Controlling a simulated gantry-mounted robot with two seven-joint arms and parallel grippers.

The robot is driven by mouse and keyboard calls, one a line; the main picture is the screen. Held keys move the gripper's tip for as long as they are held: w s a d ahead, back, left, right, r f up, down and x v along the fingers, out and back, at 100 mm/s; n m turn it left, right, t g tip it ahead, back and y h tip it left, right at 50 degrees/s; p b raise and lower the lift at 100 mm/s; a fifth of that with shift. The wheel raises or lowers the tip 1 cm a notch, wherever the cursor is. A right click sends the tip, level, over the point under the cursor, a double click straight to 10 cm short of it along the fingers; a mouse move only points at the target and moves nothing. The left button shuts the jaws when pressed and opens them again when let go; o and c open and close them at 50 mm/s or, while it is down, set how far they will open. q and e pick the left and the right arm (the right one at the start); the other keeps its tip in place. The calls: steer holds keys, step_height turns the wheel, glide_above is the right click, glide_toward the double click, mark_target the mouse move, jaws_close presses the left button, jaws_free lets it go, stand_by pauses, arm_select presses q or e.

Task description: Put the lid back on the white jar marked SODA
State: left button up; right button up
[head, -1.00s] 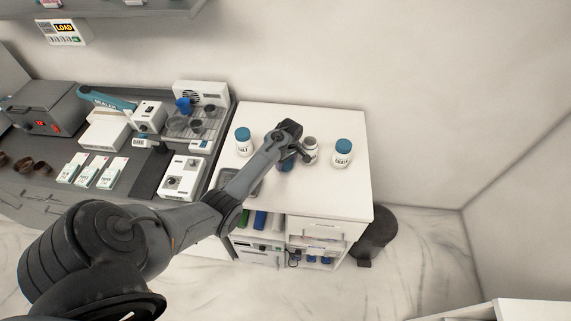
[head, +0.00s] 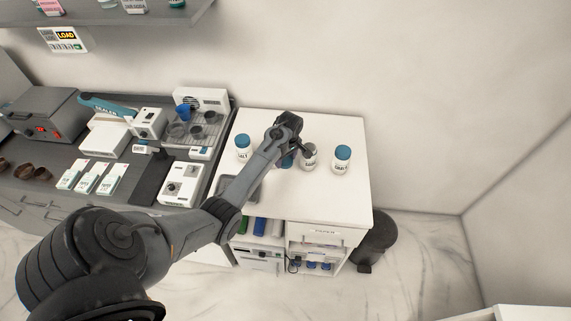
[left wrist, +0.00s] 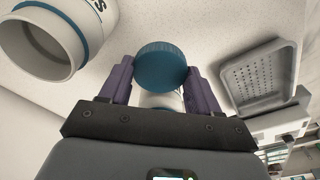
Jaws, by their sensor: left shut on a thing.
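The open white jar (head: 308,158) stands on the white cabinet top, just right of my left gripper. The lid (head: 287,161) shows partly under the gripper in the head view. A white shape below the lid in the wrist view is mostly hidden. My right gripper is out of view.
Blue-lidded white jars stand left (head: 243,150) and right (head: 341,160) on the cabinet top. A grey perforated tray (left wrist: 262,76) lies at its left front. The front right of the top (head: 335,200) is clear. A counter with devices adjoins on the left.

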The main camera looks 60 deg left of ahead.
arm_select(q)
step_height(320, 180, up, 14)
step_height(320, 180, up, 8)
steer(key=p, duration=0.7)
glide_above(286, 160)
steer(key=shift+s, duration=0.1)
